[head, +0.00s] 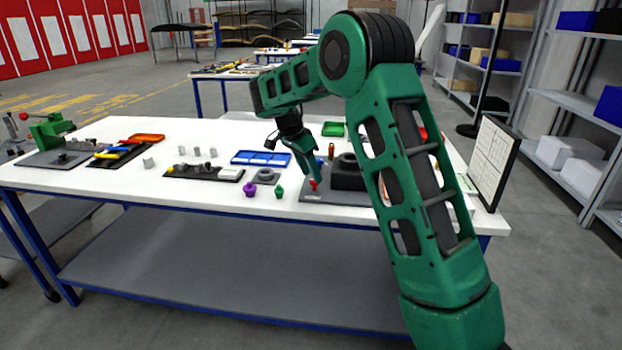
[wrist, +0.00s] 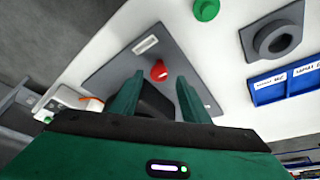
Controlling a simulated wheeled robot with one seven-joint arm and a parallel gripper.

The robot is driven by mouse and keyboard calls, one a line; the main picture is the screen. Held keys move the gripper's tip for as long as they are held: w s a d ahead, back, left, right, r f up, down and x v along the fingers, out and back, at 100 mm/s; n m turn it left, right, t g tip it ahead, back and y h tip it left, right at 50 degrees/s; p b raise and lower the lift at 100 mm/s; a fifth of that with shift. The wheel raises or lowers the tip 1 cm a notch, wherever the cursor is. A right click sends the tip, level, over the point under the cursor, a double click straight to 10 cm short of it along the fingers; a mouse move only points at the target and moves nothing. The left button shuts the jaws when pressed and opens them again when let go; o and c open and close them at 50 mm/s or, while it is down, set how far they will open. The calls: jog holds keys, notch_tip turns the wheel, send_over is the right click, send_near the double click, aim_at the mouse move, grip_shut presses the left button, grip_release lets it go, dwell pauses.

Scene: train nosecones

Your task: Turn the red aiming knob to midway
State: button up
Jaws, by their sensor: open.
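The red aiming knob (wrist: 159,71) stands on a dark grey base plate (wrist: 112,72). It also shows in the head view (head: 313,184), near the front left part of the plate, beside a black block (head: 347,178). My gripper (wrist: 158,85) is open in the wrist view. Its two green fingers point toward the plate, with the knob showing between and just beyond their tips. In the head view, my gripper (head: 313,175) is low over the plate, close to the knob. I cannot tell whether a finger touches it. The knob's pointing direction is too small to read.
A green knob (head: 279,192) and a purple knob (head: 250,190) stand left of the plate. A blue tray (head: 261,158) and a grey ringed part (head: 266,176) lie behind them. A white panel (head: 492,160) stands at the table's right end.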

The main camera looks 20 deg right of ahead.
jog(key=shift+x, duration=1.2)
jog(key=shift+c, duration=0.7)
jog(key=c, duration=0.9)
jog(key=shift+r+n, duration=0.1)
jog(key=shift+n, duration=0.3)
